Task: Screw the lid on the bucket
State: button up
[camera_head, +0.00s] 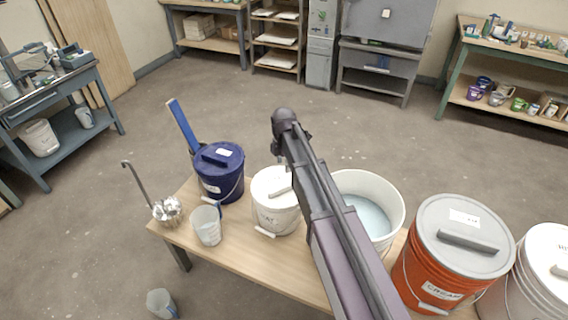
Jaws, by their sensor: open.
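A white bucket (277,222) with a label stands near the middle of the wooden table, with a white lid (268,184) on its top. The lid has a raised bar grip, partly hidden by my arm. Whether the lid is screwed tight cannot be seen. My gripper (283,159) is mostly hidden under my wrist and forearm; a small part shows just above the far side of this lid. It is open, and contact with the lid cannot be made out. An open white bucket (386,190) with pale liquid stands just right of my forearm.
A lidded blue bucket (219,180) and a clear jug (206,226) stand left. A lidded orange bucket (441,283) and another white bucket (540,285) stand right. Floor beyond is clear.

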aim_at(283, 187)
jog(key=shift+f, duration=0.15)
dwell(0.3)
jog(key=shift+f+b, duration=5.7)
jog(key=shift+b, duration=0.2)
grip_shut()
